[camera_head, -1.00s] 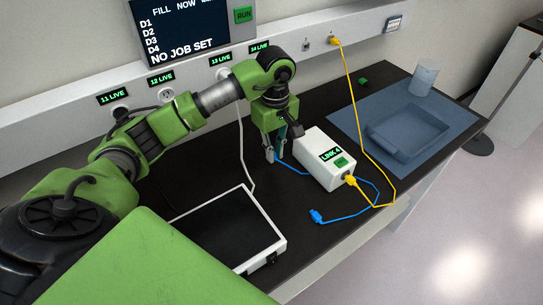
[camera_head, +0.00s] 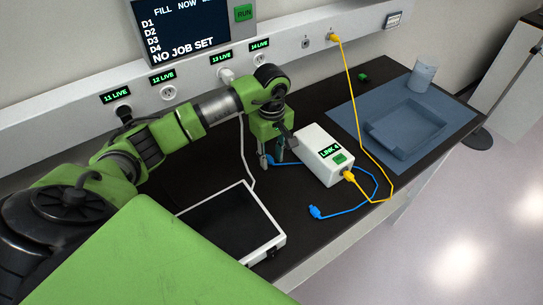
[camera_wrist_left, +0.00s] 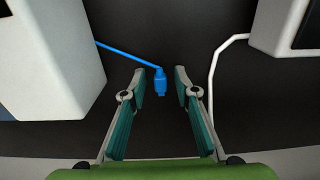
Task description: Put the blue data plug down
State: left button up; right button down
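The blue data plug (camera_wrist_left: 161,82) lies on the dark bench top between my left fingertips in the left wrist view. It shows dark gaps on both sides, and its thin blue cable runs to the upper left. My left gripper (camera_wrist_left: 160,79) is open around it, and neither finger appears to touch it. In the head view my left gripper (camera_head: 271,160) points down at the bench, left of the white LINK 4 box (camera_head: 314,152), and mostly hides this plug. Another blue cable end (camera_head: 316,211) lies in front of the box. My right gripper is not in view.
A white-framed dark case (camera_head: 240,222) lies in front of my left gripper, and a white cable (camera_head: 242,150) runs behind it. A yellow cable (camera_head: 357,100) hangs from the wall rail to the box. A blue tray (camera_head: 405,135) sits on a mat at the right.

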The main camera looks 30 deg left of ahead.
aim_at(272, 160)
pick_arm(q)
jog(key=shift+r, duration=0.35)
notch_tip(272, 160, up, 12)
jog(key=b, duration=0.3)
jog(key=shift+f+b, duration=0.15)
jog(key=shift+b, duration=0.15)
